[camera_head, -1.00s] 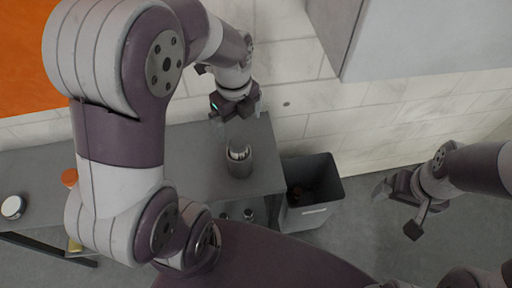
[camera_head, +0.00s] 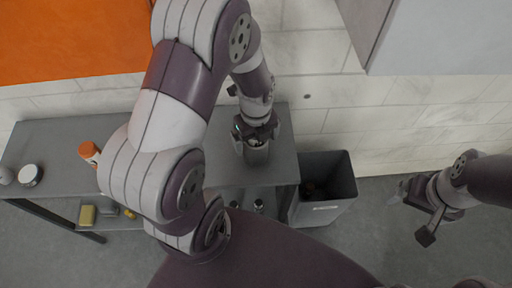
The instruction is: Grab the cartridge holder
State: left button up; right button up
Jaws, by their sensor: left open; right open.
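The cartridge holder appears to be the grey cylindrical container (camera_head: 257,156) standing upright on the grey table. Its upper part is partly hidden by my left gripper (camera_head: 256,138). The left gripper is open and points down at the container's top, with a finger on either side of it in the picture. I cannot tell whether the fingers touch it. My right gripper (camera_head: 413,212) is open and empty, over the floor at the right, well away from the container.
A dark grey bin (camera_head: 325,190) stands right of the table (camera_head: 222,172). An orange-capped bottle (camera_head: 89,152) and a white round jar (camera_head: 30,175) stand on the table's left part. A yellow block (camera_head: 87,215) lies on a lower shelf. A tiled wall is behind.

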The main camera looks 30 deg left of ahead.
pick_arm(q)
jog(key=shift+r, duration=0.1)
jog(key=c, duration=1.5)
